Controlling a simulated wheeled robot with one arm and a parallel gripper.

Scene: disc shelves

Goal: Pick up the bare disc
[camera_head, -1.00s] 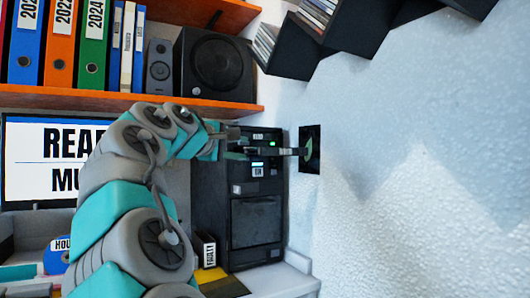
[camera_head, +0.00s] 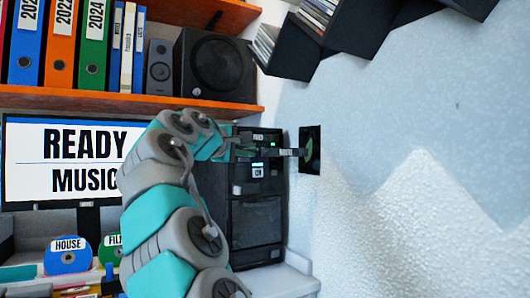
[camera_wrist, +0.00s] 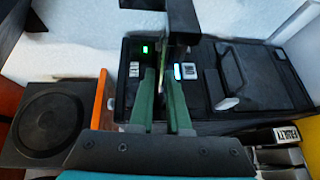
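A black square plate (camera_head: 310,158) with a green, disc-like curved patch (camera_head: 316,149) stands against the pale wall, right of the black machine (camera_head: 255,220). A thin grey bar runs toward it from the machine. I cannot tell whether this green patch is the bare disc. My gripper (camera_head: 246,147) is at the machine's front, left of the plate. In the wrist view my gripper (camera_wrist: 163,76) shows two green fingers slightly apart, with no disc visible between them. A dark slab (camera_wrist: 181,20) rises just beyond the fingertips.
A blue HOUSE disc (camera_head: 67,262) and a partly hidden green disc (camera_head: 112,255) stand at lower left. A shelf with binders and a speaker (camera_head: 215,68) is above. Black racks of cases (camera_head: 290,45) are at the upper right. The wall area at right is clear.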

